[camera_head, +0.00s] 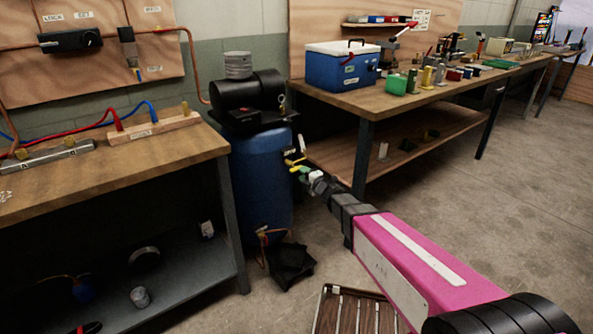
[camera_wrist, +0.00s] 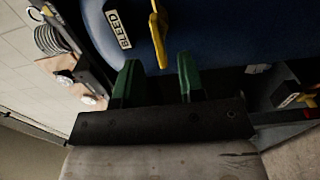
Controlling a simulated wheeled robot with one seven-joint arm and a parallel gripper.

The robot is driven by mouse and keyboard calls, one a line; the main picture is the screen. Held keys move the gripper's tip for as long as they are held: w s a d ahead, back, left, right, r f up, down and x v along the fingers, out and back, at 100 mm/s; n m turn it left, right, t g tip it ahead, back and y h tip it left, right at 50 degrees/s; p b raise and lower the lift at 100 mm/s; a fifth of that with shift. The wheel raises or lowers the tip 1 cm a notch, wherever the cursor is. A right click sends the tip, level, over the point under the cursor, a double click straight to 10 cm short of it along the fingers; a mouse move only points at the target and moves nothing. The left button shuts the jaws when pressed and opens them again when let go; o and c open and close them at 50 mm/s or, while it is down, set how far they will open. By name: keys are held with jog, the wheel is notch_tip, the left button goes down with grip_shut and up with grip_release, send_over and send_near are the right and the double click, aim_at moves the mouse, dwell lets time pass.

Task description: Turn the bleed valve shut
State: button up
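The blue tank (camera_head: 262,180) stands on the floor between two benches. A bleed valve with a yellow lever handle (camera_wrist: 158,38) is on the tank's side, beside a white label reading BLEED (camera_wrist: 118,30). The yellow handle (camera_head: 296,161) also shows small in the head view, close to the fingertips. My gripper (camera_wrist: 158,72) has two green fingers, apart with nothing held between them. The handle's lower end lies just past the fingertips, roughly in line with the gap. I cannot tell if it touches either finger. In the head view my gripper (camera_head: 303,172) reaches the tank's right side.
A black compressor (camera_head: 248,92) sits on top of the tank. The left bench (camera_head: 100,175) and the right bench (camera_head: 390,104), with a blue cooler (camera_head: 342,68), flank it. A black tray-like object (camera_head: 291,262) and a slatted wooden crate (camera_head: 352,300) are on the floor. Floor at right is clear.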

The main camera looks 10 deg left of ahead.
aim_at(296, 168)
jog(key=x, duration=0.5)
jog(key=shift+w+a, duration=0.2)
grip_shut()
